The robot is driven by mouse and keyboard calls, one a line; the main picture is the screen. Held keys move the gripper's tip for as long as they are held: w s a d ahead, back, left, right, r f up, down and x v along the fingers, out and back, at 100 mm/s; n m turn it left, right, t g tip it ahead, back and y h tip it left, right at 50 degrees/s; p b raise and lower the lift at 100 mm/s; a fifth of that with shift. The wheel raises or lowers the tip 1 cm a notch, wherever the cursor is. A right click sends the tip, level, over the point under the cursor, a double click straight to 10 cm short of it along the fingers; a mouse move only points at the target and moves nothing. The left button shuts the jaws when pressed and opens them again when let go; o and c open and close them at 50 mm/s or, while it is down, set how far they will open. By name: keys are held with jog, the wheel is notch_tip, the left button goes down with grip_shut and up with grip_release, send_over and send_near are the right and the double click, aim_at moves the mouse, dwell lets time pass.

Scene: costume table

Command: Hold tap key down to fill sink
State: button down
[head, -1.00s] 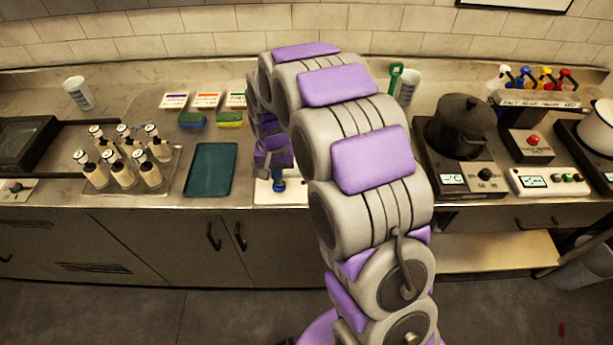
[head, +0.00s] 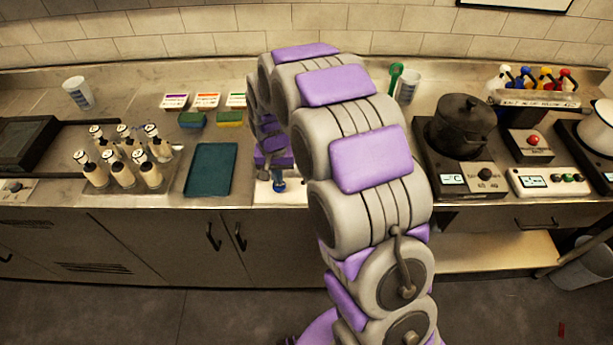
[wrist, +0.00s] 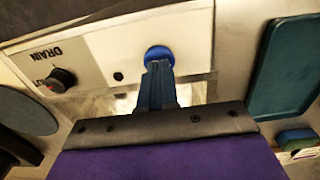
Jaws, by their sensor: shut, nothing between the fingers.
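The tap key, a round blue button (wrist: 159,53), sits on a white panel (wrist: 110,48) in the wrist view. My gripper (wrist: 158,68) is shut and empty, its fingertips overlapping the near edge of the blue key. They look to be at or touching it; I cannot tell how far the key is pressed. In the head view a bit of the white panel (head: 263,194) shows at the counter's front, with a small blue part at its edge. My arm hides the sink there, and water is not clearly visible.
A teal tray (head: 211,169) lies left of my arm, near several bottles (head: 122,160) and sponges (head: 229,118). A black pot (head: 460,125) stands to the right.

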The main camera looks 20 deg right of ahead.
jog(key=shift+f, duration=0.9)
dwell(7.1)
